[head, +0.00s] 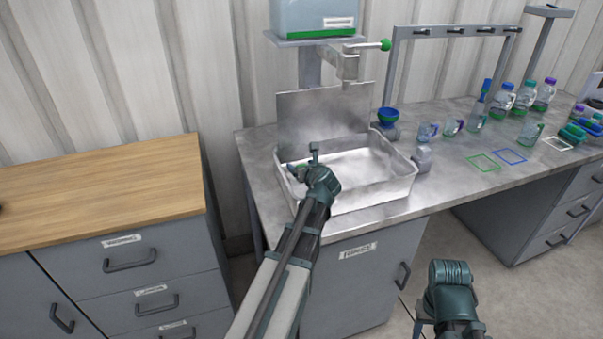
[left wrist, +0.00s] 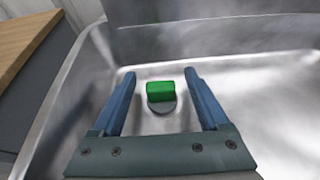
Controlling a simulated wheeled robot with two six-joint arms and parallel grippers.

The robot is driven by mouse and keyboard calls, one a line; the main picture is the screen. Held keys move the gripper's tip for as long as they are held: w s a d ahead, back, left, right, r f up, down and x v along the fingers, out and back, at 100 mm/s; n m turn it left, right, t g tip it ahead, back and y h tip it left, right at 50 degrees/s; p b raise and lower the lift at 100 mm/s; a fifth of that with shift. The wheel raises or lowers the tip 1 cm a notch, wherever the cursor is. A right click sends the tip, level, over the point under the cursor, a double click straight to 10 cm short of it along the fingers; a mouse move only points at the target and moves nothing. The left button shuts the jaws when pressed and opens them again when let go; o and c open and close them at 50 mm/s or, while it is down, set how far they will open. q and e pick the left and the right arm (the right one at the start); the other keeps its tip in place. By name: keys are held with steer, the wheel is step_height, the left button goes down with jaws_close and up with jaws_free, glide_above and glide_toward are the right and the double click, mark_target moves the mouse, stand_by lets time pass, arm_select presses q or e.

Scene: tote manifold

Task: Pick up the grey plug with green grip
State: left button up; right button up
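The grey plug with green grip (left wrist: 161,93) lies on the floor of the metal tray (left wrist: 240,75), seen in the left wrist view. Its green grip block is on top, with a dark grey round base below it. My left gripper (left wrist: 156,80) is open, its two blue fingers on either side of the plug with gaps to both. I cannot tell how far above the plug the fingertips are. In the head view my left gripper (head: 308,168) is over the left part of the tray (head: 360,203). The right arm shows at the lower right, but its fingers are not visible.
The tray's near and left walls stand close to my left arm. A tap with a green handle (head: 385,45) hangs above the tray. Bottles (head: 502,99) stand farther right. A wooden-topped cabinet (head: 100,190) is at left.

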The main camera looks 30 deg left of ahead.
arm_select(q)
jaws_close()
stand_by(0.3)
step_height(320, 180, up, 10)
steer(key=p, duration=1)
